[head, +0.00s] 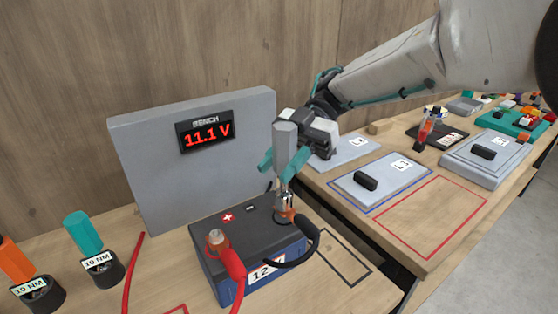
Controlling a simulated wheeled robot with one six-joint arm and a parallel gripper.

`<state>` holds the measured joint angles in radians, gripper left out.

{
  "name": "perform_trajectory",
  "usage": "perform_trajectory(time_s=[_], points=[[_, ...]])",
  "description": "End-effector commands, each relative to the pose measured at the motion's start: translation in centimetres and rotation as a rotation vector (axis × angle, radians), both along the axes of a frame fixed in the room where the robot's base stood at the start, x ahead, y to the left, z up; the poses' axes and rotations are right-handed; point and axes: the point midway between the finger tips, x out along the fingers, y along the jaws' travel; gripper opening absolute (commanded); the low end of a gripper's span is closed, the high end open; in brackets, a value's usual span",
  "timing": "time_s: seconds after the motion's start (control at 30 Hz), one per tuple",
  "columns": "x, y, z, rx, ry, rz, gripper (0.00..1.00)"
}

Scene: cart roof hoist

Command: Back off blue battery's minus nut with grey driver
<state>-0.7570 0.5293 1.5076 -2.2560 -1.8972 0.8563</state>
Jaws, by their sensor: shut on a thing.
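The blue battery (262,272), with a dark top and a label reading 12, stands on the bench in the head view. A red clamp and cable (230,262) sit on its plus post at the left. A black cable (308,240) with an orange-brown lug is at the minus post on the right. My gripper (286,162), with teal fingers, is shut on the grey driver (285,138). The driver stands upright above the minus post, and its silver tip (285,200) reaches down to it. The minus nut is hidden under the tip, so I cannot tell its state.
A grey panel (150,160) behind the battery shows a meter reading 11.1 V (206,132). Teal (82,232) and orange (14,258) drivers stand in black 10 NM holders at left. A grey-lidded board (382,184) and an empty red outline (432,217) lie on the right bench.

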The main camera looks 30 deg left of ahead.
Motion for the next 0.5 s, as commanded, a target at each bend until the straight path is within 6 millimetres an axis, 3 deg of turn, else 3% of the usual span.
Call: perform_trajectory(time_s=[0.5], points=[[-0.07, -0.04, 0.83, 0.002, 0.0, 0.049, 0.02]])
